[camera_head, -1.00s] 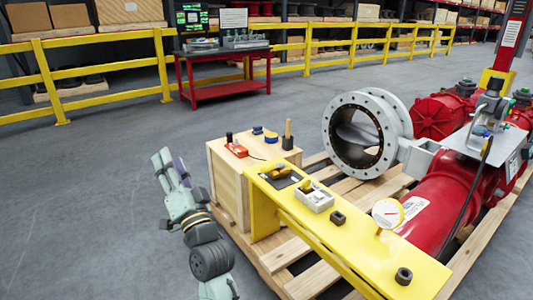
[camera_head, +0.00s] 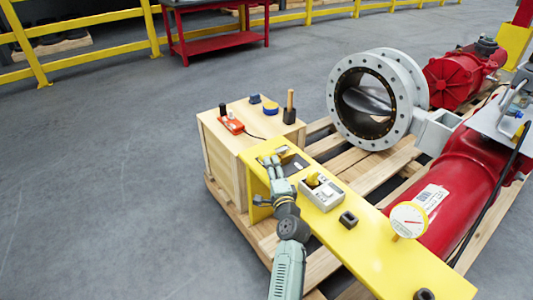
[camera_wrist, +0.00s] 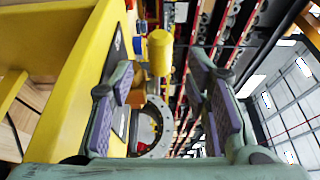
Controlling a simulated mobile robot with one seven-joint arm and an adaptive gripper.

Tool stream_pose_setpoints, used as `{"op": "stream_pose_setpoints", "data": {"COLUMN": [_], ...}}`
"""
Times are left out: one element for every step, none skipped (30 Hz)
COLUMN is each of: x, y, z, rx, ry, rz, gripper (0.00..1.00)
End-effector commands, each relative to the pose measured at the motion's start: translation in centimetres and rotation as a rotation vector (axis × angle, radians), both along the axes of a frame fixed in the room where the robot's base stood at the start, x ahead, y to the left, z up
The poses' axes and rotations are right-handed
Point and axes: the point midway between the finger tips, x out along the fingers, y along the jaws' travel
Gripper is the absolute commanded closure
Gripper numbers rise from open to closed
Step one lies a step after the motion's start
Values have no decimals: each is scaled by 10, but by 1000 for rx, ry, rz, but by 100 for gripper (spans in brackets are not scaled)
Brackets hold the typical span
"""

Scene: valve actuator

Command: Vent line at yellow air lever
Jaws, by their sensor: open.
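My gripper (camera_head: 270,160) is over the left end of the yellow bench, by a black plate (camera_head: 295,161). In the wrist view my gripper (camera_wrist: 163,78) is open, its two purple-padded fingers apart. A yellow rounded lever (camera_wrist: 160,53) with a brass-coloured body (camera_wrist: 137,96) shows between the fingers, nearer the left one. I see no contact with it. In the head view my gripper hides most of what lies on the plate.
A grey box (camera_head: 323,193) with a yellow part in it stands right of my gripper. A wooden crate (camera_head: 225,170) with small tools stands at the left. Floor at left is clear.

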Motion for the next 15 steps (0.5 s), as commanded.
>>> {"op": "stream_pose_setpoints", "data": {"x": [12, 17, 25, 30, 35, 42, 46, 50, 55, 58, 61, 63, 65, 66, 68], "y": [4, 5, 7, 8, 9, 11, 12, 12, 13, 14, 15, 16, 16, 17, 17], "z": [3, 3, 3, 3, 2, 2, 2, 2, 2, 2, 2, 1, 1, 1, 1], "rx": [0, 0, -1, -1, -2, -2, -2, -2, -1, -1, -1, -2, -2, -2, -2], "ry": [-1, 0, -1, -1, -1, 0, 0, -1, -1, -1, -1, -1, 0, 0, 0], "rz": [2, 3, 2, 2, 1, 1, 1, 1, 0, 0, 1, 1, 1, 1, 1], "gripper": [57, 57, 57, 57, 57, 57, 57, 57, 57, 57, 57, 57, 57, 57, 57]}}
